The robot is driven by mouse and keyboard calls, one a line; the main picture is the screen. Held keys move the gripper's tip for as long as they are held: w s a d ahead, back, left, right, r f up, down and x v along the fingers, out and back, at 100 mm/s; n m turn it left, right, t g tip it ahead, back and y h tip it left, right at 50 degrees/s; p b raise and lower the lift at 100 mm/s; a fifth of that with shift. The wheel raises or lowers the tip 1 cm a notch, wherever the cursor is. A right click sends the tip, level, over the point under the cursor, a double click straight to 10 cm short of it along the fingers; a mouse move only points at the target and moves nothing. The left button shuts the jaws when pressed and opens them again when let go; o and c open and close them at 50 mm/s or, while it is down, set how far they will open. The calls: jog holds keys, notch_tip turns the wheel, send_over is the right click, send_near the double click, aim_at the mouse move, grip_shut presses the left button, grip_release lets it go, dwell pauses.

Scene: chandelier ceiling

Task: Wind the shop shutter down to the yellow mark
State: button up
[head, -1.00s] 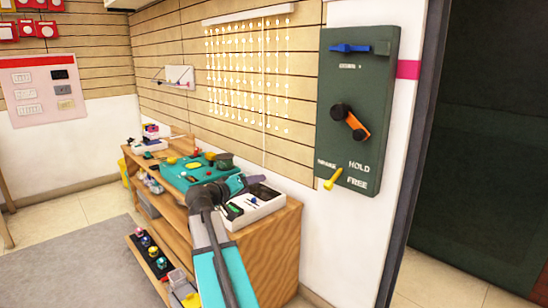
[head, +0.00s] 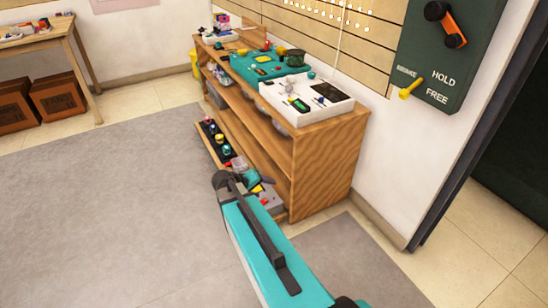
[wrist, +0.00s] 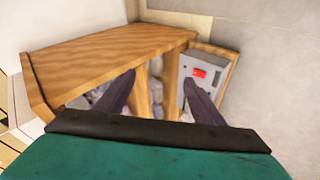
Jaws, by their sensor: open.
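The dark green control panel (head: 472,60) is on the wall at the upper right of the head view, its top cut off. It carries a crank with an orange arm (head: 455,30) and black knob (head: 436,10). Below is a yellow lever (head: 411,87), its knob end tilted down-left, beside the words HOLD and FREE. A dark surface (head: 525,165) fills the right edge; I cannot tell if it is the shutter. No yellow mark shows. My gripper (head: 253,178) is low beside the wooden shelf, left of and well below the panel. In the wrist view its fingers (wrist: 159,80) are apart and empty.
The wooden shelf unit (head: 335,155) holds a teal case (head: 262,67) and a white tray (head: 305,95) on top. A grey box with a red display (wrist: 203,72) sits low by the fingers. The grey rug (head: 110,195) is clear. Brown crates (head: 57,98) stand left.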

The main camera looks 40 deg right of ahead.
jog(key=s+a+f+n+g+y, duration=0.1)
jog(key=s+a+f+y, duration=0.1)
jog(key=s+a+f, duration=0.6)
jog(key=s+a+f+n+g+y, duration=0.1)
jog(key=s+a+f+g+y, duration=0.1)
jog(key=s+a+f, duration=0.55)
jog(key=s+a+f+g+y, duration=0.1)
jog(key=s+a+f+y, duration=0.1)
jog(key=s+a+f, duration=0.3)
jog(key=s+a+f+n+g+y, duration=0.1)
jog(key=s+a+f+g+y, duration=0.1)
jog(key=s+a+f, duration=0.4)
jog(key=s+a, duration=0.4)
jog(key=shift+a+y, duration=0.15)
jog(key=shift+y, duration=0.25)
